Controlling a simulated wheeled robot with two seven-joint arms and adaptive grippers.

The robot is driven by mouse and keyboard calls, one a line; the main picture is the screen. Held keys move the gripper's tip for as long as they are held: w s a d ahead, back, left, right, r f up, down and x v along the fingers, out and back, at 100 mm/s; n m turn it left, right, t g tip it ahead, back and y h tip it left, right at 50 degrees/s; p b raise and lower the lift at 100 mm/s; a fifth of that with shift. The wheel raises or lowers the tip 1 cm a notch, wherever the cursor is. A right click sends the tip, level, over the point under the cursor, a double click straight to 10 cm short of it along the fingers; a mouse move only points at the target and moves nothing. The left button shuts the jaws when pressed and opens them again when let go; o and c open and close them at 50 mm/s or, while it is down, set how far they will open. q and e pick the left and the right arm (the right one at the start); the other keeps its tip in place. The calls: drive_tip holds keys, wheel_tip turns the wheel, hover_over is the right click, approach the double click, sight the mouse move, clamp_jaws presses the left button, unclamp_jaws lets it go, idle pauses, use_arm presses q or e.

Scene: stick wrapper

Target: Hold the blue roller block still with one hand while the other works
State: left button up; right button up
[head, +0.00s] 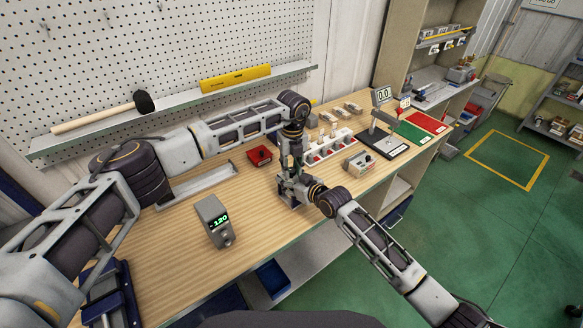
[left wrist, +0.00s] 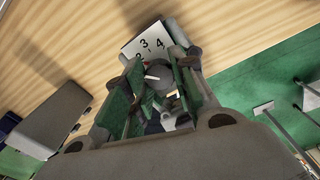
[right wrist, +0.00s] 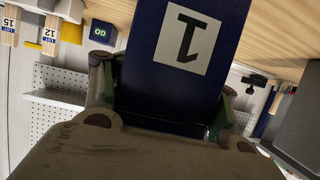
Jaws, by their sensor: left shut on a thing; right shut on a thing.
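The blue roller block (right wrist: 152,85) fills the middle of the right wrist view, with a white label bearing an upside-down 1. My right gripper (right wrist: 165,98) is shut on it, one finger at each side. In the left wrist view, my left gripper (left wrist: 160,92) is shut on a dark round knob (left wrist: 164,82) with a white pointer mark. A white plate (left wrist: 146,40) with the numbers 2, 3 and 4 is just behind the knob. In the head view both grippers, left (head: 286,170) and right (head: 294,188), meet near the bench's front edge and hide the block.
A grey display unit (head: 213,220) reading -120 stands left on the bench. A small red box (head: 260,155) is behind the grippers. A red-and-white rack (head: 326,148), a control box (head: 360,162) and a scale (head: 385,142) stand to the right. Bare wood lies around the display unit.

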sight(292, 169)
drive_tip(key=shift+f, duration=0.1)
use_arm(q)
drive_tip(key=o, duration=0.8)
drive_tip(key=shift+w+d+r, duration=0.1)
drive_tip(key=shift+r, duration=5.9)
use_arm(e)
drive_tip(key=o, duration=1.9)
